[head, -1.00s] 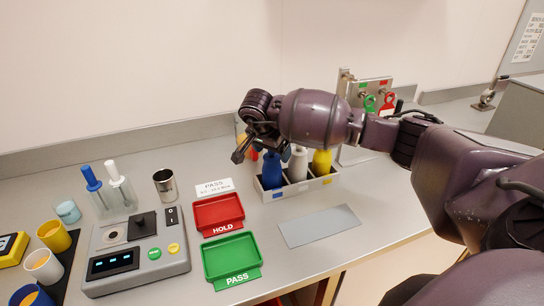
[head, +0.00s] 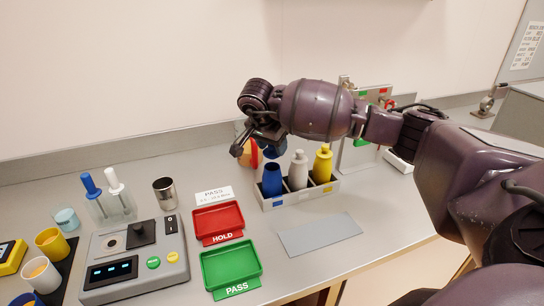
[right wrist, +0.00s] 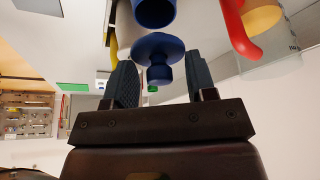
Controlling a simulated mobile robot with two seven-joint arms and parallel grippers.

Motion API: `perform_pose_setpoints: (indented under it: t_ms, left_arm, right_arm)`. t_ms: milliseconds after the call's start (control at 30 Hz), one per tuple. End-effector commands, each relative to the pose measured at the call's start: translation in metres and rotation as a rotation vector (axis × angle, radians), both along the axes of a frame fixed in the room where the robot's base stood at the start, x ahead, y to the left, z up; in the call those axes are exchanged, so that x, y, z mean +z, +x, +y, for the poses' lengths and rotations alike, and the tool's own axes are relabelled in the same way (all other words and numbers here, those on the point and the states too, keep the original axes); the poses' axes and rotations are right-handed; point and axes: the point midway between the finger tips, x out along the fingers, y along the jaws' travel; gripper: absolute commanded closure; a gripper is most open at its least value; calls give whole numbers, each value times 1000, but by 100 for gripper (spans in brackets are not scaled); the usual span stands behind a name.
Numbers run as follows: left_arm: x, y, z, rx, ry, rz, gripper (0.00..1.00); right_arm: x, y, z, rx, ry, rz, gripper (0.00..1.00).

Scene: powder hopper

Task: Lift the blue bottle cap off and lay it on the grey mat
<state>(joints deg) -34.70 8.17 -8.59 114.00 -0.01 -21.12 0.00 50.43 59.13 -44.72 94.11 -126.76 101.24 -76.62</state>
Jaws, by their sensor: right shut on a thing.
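The blue bottle (head: 272,181) stands uncapped in the left slot of the grey rack (head: 301,192). Its blue cap (head: 276,151) is above it, held by my right gripper (head: 266,141), which is shut on it. In the right wrist view the cap (right wrist: 158,48) shows its wide disc and knob at the fingers (right wrist: 160,82), apart from the blue bottle (right wrist: 155,10). The grey mat (head: 320,235) lies bare on the bench in front of the rack. My left gripper is not in view.
A white bottle (head: 298,170) and a yellow bottle (head: 322,164) stand in the other rack slots. Red (head: 218,219) and green (head: 231,265) trays lie left of the mat. An orange and red thing (head: 250,150) stands behind the rack.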

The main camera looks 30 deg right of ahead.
Motion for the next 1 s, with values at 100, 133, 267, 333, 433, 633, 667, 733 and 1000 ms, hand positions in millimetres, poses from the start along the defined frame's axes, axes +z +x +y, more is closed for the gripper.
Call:
perform_pose_setpoints:
  t_ms: [100, 133, 267, 333, 433, 633, 667, 733, 1000]
  left_arm:
    - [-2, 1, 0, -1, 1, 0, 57]
    - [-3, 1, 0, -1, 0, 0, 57]
    - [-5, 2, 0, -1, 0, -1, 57]
    - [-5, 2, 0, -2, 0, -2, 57]
    - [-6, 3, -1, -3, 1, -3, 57]
    - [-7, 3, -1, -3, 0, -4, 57]
    - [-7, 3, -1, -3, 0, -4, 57]
    - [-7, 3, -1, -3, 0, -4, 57]
    - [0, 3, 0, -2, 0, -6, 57]
  right_arm:
    - [33, 1, 0, 1, -3, -7, 71]
    - [41, 1, -1, 0, -2, -6, 71]
    - [75, 1, 0, 0, -2, -6, 71]
    - [92, 1, 0, 0, -1, -5, 71]
    - [114, 1, 0, -2, -1, -5, 71]
    - [144, 0, 0, 1, 0, -2, 71]
    - [146, 0, 0, 1, 0, -2, 71]
    - [152, 0, 0, 0, 0, -1, 71]
    - [167, 0, 0, -1, 0, -2, 71]
